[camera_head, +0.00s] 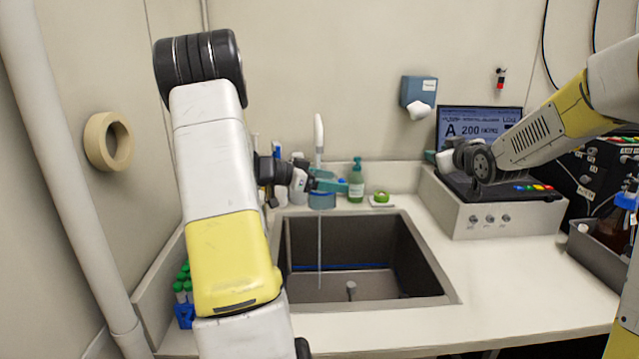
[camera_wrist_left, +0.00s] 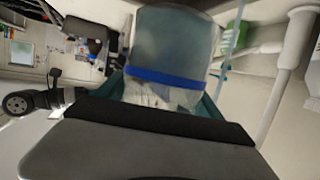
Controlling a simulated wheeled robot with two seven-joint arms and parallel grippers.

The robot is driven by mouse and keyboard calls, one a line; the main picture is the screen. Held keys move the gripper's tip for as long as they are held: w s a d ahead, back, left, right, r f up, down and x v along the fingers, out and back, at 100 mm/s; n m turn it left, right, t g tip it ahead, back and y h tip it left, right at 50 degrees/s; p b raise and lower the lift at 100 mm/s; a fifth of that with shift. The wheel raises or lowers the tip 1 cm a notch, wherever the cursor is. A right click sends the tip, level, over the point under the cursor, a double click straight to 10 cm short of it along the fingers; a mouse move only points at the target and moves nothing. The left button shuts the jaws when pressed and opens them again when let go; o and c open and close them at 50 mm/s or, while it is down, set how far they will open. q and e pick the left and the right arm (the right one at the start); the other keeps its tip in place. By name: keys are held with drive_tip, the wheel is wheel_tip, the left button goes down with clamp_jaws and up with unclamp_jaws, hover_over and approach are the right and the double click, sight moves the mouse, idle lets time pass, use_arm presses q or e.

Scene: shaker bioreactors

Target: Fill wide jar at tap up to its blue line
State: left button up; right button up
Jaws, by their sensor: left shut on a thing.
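My left gripper (camera_head: 326,186) is at the back of the sink, below the tap (camera_head: 319,135), with its teal fingers shut on the wide jar (camera_head: 322,201). In the left wrist view the jar (camera_wrist_left: 175,45) fills the upper middle, with its blue line (camera_wrist_left: 175,78) as a band around it. A thin water stream (camera_head: 320,250) shows below the jar, down to the sink floor. In the left wrist view the stream (camera_wrist_left: 232,48) shows beside the jar. I cannot tell the water level inside. My right gripper (camera_head: 433,157) is small and partly hidden near the screen.
The sink (camera_head: 300,250) is open below the jar. A green soap bottle (camera_head: 356,182) and a small dish with a green item (camera_head: 381,199) stand behind it. Green-capped tubes (camera_head: 182,285) are at left. A grey device (camera_head: 490,215) stands at right. The front right counter is clear.

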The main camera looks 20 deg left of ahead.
use_arm(q)
drive_tip(key=shift+s, duration=0.1)
drive_tip(key=shift+s+d+r, duration=0.2)
drive_tip(key=shift+s+d, duration=0.25)
drive_tip(key=shift+s, duration=0.4)
drive_tip(key=shift+s+d+r, duration=0.15)
drive_tip(key=shift+s+d, duration=0.35)
drive_tip(key=shift+s, duration=0.35)
drive_tip(key=shift+s+d+r, duration=0.2)
drive_tip(key=shift+s+d, duration=0.25)
drive_tip(key=shift+s, duration=0.4)
